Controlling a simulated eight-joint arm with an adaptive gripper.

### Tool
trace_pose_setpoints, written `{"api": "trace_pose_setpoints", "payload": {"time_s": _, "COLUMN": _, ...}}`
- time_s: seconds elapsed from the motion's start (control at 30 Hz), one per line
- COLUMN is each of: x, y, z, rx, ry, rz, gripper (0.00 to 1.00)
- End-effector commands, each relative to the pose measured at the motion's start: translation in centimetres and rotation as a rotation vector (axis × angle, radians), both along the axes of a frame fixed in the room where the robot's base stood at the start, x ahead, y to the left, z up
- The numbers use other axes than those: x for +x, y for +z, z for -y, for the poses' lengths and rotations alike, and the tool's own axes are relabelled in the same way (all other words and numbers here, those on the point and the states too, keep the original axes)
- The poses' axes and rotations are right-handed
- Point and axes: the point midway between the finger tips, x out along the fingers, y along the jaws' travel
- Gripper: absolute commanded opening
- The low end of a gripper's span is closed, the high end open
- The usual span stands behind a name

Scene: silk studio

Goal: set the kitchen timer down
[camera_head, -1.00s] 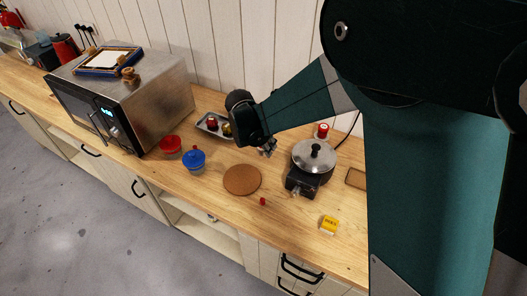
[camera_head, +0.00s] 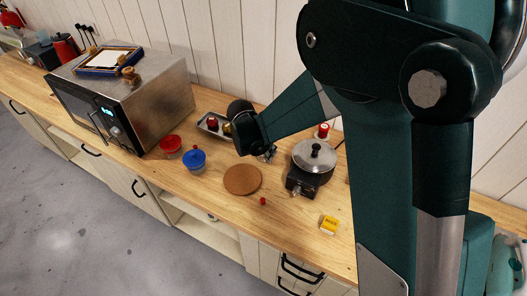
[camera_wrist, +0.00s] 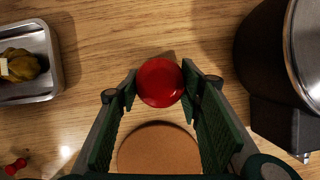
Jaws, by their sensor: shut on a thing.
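The red, round-topped kitchen timer (camera_wrist: 160,82) is between the fingertips of my gripper (camera_wrist: 160,86) in the wrist view. The fingers are shut on its sides. Wood counter shows around it; I cannot tell whether its base touches the counter. In the head view, my gripper (camera_head: 267,154) is low over the counter, between the grey tray and the pot, and the timer is hidden or too small to make out there.
A round cork mat (camera_wrist: 160,152) lies just in front. A lidded pot on a dark burner (camera_head: 313,158) stands close on the right. A grey tray (camera_wrist: 55,72) with items is on the left. Blue (camera_head: 194,160) and red (camera_head: 170,145) lidded containers stand farther left.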

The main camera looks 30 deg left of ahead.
Motion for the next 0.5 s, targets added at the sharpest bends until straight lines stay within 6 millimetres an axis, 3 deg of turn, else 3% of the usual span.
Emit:
{"api": "trace_pose_setpoints", "payload": {"time_s": 0.23, "x": 0.0, "y": -0.4, "z": 0.0, "rx": 0.0, "ry": 0.0, "rz": 0.0, "gripper": 0.22}}
{"api": "trace_pose_setpoints", "payload": {"time_s": 0.27, "x": 0.01, "y": -0.35, "z": 0.0, "rx": 0.0, "ry": 0.0, "rz": 0.0, "gripper": 0.39}}
{"api": "trace_pose_setpoints", "payload": {"time_s": 0.33, "x": 0.01, "y": -0.3, "z": 0.0, "rx": 0.0, "ry": 0.0, "rz": 0.0, "gripper": 0.49}}
{"api": "trace_pose_setpoints", "payload": {"time_s": 0.5, "x": 0.0, "y": -0.29, "z": 0.0, "rx": 0.0, "ry": 0.0, "rz": 0.0, "gripper": 0.52}}
